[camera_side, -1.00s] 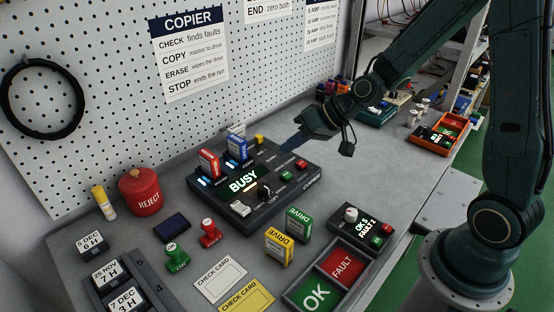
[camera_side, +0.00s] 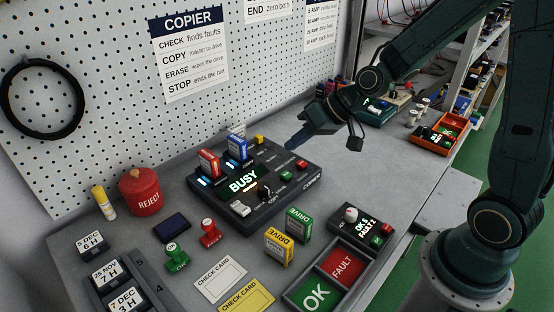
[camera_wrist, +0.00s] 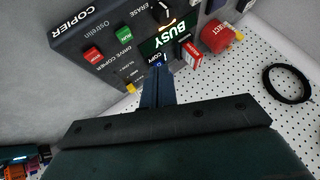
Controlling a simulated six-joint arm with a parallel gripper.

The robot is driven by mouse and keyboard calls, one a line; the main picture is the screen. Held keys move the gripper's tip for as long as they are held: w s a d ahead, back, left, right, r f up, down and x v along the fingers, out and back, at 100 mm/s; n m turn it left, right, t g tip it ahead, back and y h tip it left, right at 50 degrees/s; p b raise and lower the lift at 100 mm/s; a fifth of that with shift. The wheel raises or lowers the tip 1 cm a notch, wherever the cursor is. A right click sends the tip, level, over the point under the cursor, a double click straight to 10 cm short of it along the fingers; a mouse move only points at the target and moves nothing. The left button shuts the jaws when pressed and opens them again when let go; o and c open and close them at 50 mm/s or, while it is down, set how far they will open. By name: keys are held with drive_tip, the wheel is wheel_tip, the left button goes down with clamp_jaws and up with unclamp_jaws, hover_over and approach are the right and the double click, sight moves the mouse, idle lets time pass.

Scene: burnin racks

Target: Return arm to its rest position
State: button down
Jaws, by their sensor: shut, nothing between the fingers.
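My gripper (camera_side: 297,142) is shut and empty. In the side view it hangs above the back right edge of the copier (camera_side: 262,214), pointing left and down. The copier's display reads BUSY (camera_side: 243,180). A red drive (camera_side: 209,163) and a blue drive (camera_side: 237,148) stand upright in its slots. In the wrist view my gripper (camera_wrist: 158,72) reaches up toward the copier (camera_wrist: 93,24), with the BUSY display beyond its tip; the blue drive is mostly hidden there by the fingers.
A yellow drive (camera_side: 279,246) and a green drive (camera_side: 298,224) stand in front of the copier. A counter box (camera_side: 361,229) and the OK and FAULT trays (camera_side: 341,265) are at front right. An orange bin (camera_side: 437,138) is at back right.

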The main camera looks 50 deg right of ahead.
drive_tip(key=s+d+r+h, duration=0.1)
drive_tip(key=s+r, duration=0.3)
drive_tip(key=s, duration=0.3)
drive_tip(key=s+d+r+g+h, duration=0.1)
drive_tip(key=s+r+h, duration=0.1)
drive_tip(key=s+r, duration=0.2)
drive_tip(key=s+d+r+n+h, duration=0.1)
drive_tip(key=s+r, duration=0.3)
drive_tip(key=s, duration=0.7)
drive_tip(key=shift+h, duration=0.5)
drive_tip(key=shift+d, duration=0.1)
idle(1.4)
